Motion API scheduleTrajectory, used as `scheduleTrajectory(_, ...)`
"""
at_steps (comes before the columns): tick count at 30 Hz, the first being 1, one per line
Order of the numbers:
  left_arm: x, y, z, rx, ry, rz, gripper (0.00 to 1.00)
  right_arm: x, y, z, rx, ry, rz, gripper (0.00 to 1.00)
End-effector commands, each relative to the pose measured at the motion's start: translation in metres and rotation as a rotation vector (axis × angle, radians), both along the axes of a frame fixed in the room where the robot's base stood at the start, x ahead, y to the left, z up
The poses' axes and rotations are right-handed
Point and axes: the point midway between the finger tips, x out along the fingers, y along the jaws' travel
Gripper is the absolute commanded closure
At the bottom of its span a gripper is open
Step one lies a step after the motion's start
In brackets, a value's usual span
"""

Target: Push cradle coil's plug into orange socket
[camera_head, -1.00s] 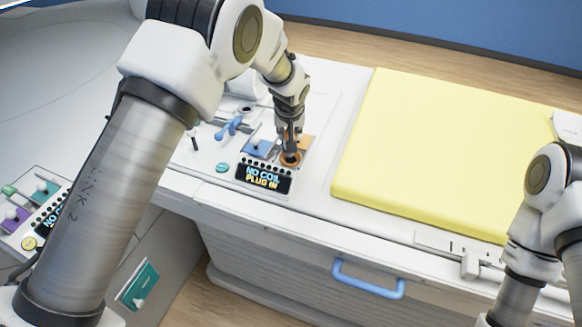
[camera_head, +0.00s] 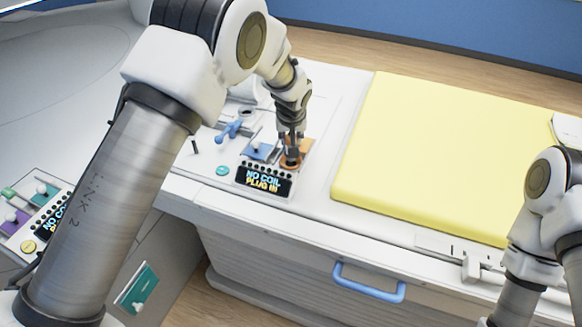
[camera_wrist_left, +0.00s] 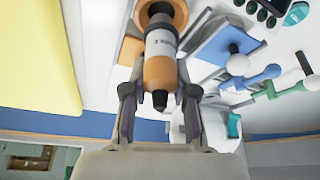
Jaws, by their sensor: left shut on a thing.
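The cradle coil's plug (camera_wrist_left: 160,65), an orange cylinder with a pale grey lettered band and dark tip, is between the fingers of my left gripper (camera_wrist_left: 160,92), which is shut on it. The plug's far end meets the round orange socket (camera_wrist_left: 157,10) at the top of the left wrist view; how deep it sits I cannot tell. In the head view, my left gripper (camera_head: 291,146) points down over the orange socket (camera_head: 291,162) and hides most of the plug. My right gripper is out of view.
A display (camera_head: 263,181) in front of the socket reads "NO COIL PLUG IN". A blue socket panel (camera_head: 258,150) and blue lever (camera_head: 230,130) stand just left. The yellow pad (camera_head: 440,150) lies right. A blue handle (camera_head: 368,282) projects from the front.

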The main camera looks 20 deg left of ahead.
Motion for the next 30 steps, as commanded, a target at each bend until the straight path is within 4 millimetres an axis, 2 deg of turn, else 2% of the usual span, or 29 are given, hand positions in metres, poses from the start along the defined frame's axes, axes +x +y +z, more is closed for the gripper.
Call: scheduleTrajectory(30,0.000,0.000,-0.021,0.000,0.000,0.000,1.00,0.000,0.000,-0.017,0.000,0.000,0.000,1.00)
